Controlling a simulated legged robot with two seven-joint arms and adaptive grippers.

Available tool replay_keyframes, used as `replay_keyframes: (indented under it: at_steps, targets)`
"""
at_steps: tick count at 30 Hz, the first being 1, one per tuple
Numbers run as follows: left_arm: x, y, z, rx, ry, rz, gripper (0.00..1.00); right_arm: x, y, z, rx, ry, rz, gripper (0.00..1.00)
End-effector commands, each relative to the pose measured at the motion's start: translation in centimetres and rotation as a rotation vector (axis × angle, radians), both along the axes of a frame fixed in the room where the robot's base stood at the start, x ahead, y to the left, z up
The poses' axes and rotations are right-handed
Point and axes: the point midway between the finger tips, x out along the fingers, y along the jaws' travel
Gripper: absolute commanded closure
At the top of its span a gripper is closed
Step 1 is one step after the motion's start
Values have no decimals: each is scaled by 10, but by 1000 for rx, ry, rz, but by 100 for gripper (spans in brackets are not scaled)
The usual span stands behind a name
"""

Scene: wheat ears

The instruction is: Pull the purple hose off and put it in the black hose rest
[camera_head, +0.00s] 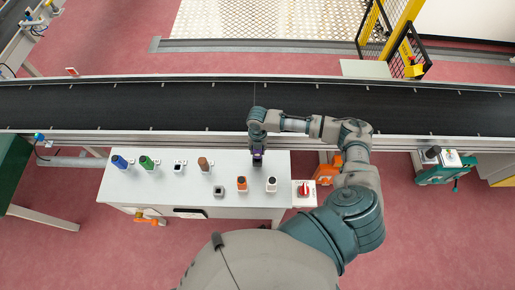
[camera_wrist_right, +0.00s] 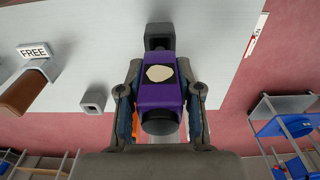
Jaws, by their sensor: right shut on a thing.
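The purple hose (camera_wrist_right: 160,97) shows in the right wrist view as a purple block with a pale patch and a black round end. My right gripper (camera_wrist_right: 160,110) is shut on it, one finger on each side. In the head view the right gripper (camera_head: 257,150) is over the back right of the white table, mostly hiding the hose. A dark grey holder (camera_wrist_right: 159,35) is in line with the hose's far end; I cannot tell whether they touch. An empty dark square holder (camera_head: 219,191) stands on the table. I cannot tell which holder is the black rest. My left gripper is out of view.
The white table (camera_head: 150,190) also carries a blue hose (camera_head: 120,162), a green hose (camera_head: 147,162), a brown hose (camera_head: 204,164), an orange piece (camera_head: 242,184) and light holders. A red switch box (camera_head: 304,192) is at its right. A black conveyor (camera_head: 180,102) runs behind.

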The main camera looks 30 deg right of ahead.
Motion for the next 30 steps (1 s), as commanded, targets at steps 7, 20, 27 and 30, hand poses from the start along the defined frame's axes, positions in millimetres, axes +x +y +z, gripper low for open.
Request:
replay_keyframes:
  at_steps: [7,20,27,30]
  targets:
    - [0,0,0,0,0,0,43,0,0,0,0,0,0,100]
    - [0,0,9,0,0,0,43,-1,1,1,-1,0,0,100]
    - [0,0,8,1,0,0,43,-1,1,0,-1,-1,0,100]
    - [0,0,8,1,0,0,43,-1,1,0,0,0,0,100]
